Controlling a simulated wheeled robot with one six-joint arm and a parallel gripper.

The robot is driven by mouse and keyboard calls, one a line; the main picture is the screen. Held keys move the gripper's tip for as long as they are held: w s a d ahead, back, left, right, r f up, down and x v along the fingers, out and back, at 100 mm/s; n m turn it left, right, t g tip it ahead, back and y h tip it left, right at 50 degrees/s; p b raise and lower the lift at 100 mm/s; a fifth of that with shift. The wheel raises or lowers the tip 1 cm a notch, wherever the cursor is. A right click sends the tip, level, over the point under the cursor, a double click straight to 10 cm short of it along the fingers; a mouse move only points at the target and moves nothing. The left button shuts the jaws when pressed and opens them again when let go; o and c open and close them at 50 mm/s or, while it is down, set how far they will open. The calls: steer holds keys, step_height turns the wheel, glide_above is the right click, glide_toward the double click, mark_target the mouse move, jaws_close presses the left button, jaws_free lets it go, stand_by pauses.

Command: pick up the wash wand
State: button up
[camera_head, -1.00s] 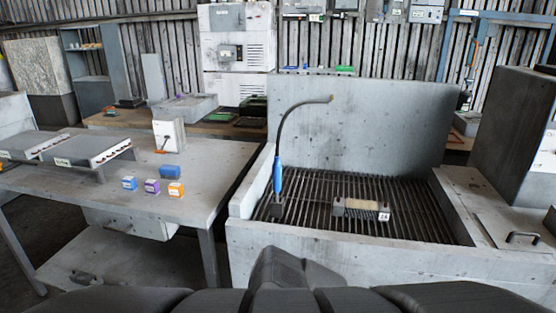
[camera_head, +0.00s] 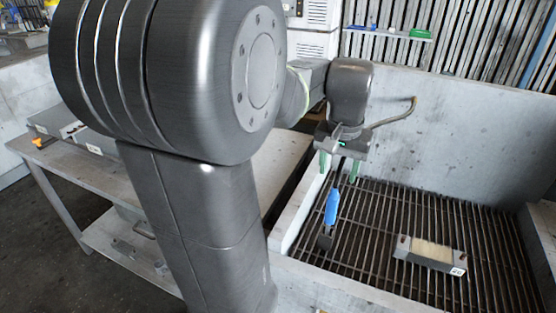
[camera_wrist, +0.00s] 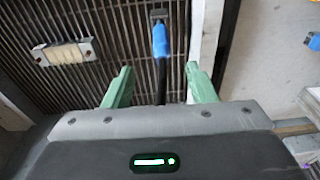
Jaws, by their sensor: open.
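Whether either finger touches the shaft cannot be told. My wrist hides the middle of the neck.
A brush block (camera_head: 430,254) with pale bristles lies on the grate, right of the wand; it also shows in the wrist view (camera_wrist: 67,53). The basin's concrete walls (camera_head: 450,130) enclose the grate. A grey table (camera_head: 85,185) stands to the left, partly behind my arm.

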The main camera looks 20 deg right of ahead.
mark_target(337, 189)
steer(key=f, duration=0.2)
steer(key=w+d+f, duration=0.1)
steer(key=f, duration=0.4)
steer(key=shift+w+d+f, duration=0.2)
steer(key=shift+w+d, duration=0.05)
steer(key=shift+w+f+p, duration=0.25)
steer(key=shift+f, duration=1.1)
steer(key=shift+w+f+p, duration=0.2)
steer(key=shift+f+p, duration=0.05)
steer(key=shift+f, duration=1.05)
steer(key=shift+c, duration=0.2)
jaws_close()
